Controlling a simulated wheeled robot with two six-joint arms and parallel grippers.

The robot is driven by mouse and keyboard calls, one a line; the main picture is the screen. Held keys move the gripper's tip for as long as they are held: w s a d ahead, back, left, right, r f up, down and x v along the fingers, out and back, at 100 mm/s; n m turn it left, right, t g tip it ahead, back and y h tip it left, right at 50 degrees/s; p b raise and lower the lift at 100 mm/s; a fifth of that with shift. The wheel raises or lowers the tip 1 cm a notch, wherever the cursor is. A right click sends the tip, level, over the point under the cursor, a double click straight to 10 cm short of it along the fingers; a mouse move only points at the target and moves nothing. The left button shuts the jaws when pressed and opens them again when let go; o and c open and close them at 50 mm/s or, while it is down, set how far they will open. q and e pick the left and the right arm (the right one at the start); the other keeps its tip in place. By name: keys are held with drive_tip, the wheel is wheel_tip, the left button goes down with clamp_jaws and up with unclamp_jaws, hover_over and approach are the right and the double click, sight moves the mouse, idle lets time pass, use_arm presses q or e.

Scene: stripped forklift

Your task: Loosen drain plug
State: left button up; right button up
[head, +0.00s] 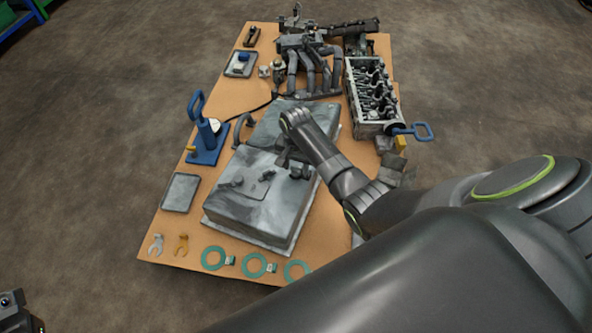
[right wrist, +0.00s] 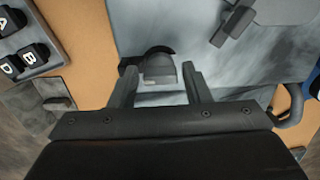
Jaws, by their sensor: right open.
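A grey metal pan-like housing (head: 250,205) lies on the brown table, with small dark fittings on its top. My right gripper (head: 290,160) is over its upper right part, partly hidden by its own wrist. In the right wrist view, the right gripper (right wrist: 158,82) is open. A rounded dark grey plug-like piece (right wrist: 160,68) on the pan sits between or just beyond its fingertips; I cannot tell whether they touch it. I cannot tell for sure that this piece is the drain plug. The left gripper's fingers do not show.
A blue-handled tool on a blue base (head: 207,140) stands left of the pan. A grey tray (head: 181,192), small wrenches and green rings (head: 254,265) lie along the left and front edges. An engine head (head: 372,95) and pipes (head: 310,70) fill the back. Lettered dark blocks (right wrist: 25,60) show in the right wrist view.

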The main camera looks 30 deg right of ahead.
drive_tip(key=shift+f, duration=0.5)
drive_tip(key=c, duration=0.8)
drive_tip(key=shift+o, duration=0.2)
drive_tip(key=shift+r+n+p, duration=0.2)
drive_tip(key=shift+n+p, duration=0.25)
drive_tip(key=shift+n, duration=0.05)
drive_tip(key=shift+n+p, duration=0.4)
drive_tip(key=shift+n, duration=0.2)
drive_tip(key=n+p, duration=0.1)
drive_tip(key=n, duration=0.2)
drive_tip(key=shift+f+n+p, duration=0.15)
drive_tip(key=shift+n+p, duration=0.2)
drive_tip(key=shift+n, duration=0.25)
